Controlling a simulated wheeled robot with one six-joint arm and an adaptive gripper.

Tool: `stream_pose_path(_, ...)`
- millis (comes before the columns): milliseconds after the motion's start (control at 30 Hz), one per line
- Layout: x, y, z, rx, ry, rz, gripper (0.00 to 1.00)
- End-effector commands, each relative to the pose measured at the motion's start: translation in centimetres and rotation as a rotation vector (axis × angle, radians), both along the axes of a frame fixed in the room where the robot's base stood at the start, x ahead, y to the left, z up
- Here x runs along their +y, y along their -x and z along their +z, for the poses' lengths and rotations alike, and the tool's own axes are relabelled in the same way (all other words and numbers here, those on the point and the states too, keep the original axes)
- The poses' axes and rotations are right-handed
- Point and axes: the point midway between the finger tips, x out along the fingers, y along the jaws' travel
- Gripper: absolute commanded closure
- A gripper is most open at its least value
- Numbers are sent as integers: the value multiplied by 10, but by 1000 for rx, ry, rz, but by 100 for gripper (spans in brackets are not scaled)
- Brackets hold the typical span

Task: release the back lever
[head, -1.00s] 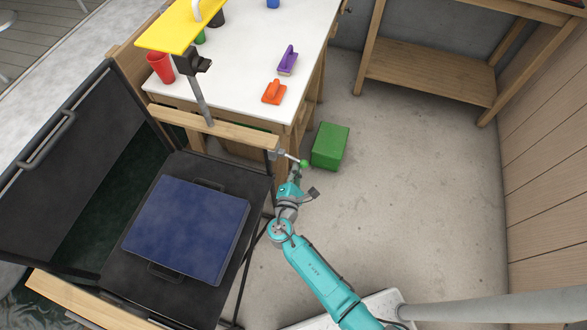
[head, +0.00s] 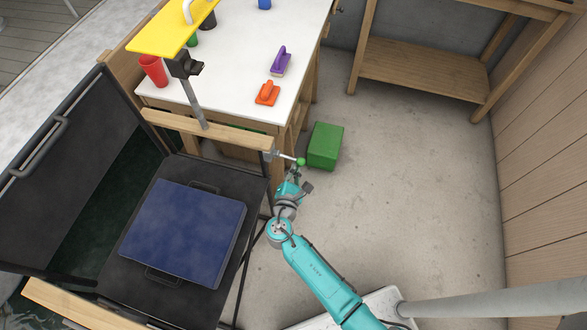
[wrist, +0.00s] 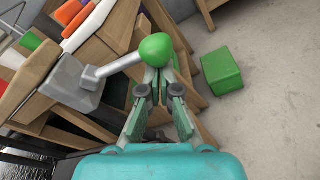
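The back lever (head: 287,157) is a metal rod with a green ball knob (head: 301,161). It sticks out to the right from a grey clamp at the end of the wooden rail behind the grill. In the wrist view the rod (wrist: 120,65) runs from the grey block at the left to the knob (wrist: 156,48). My gripper (head: 295,173) is just below the knob in the head view. In the wrist view my gripper's fingers (wrist: 157,80) show a gap between them, with the knob at their tips. I cannot tell whether they touch it.
A white-topped workbench (head: 240,50) with floats and cups is behind the rail (head: 215,131). A green box (head: 325,146) sits on the floor right of the lever. The concrete floor further right is clear.

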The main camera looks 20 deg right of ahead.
Motion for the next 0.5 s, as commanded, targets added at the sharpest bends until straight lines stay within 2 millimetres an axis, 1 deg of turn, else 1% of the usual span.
stream_pose_path(200,-5,3,16,117,165,-1,100)
stream_pose_path(500,-6,4,37,284,394,-1,100)
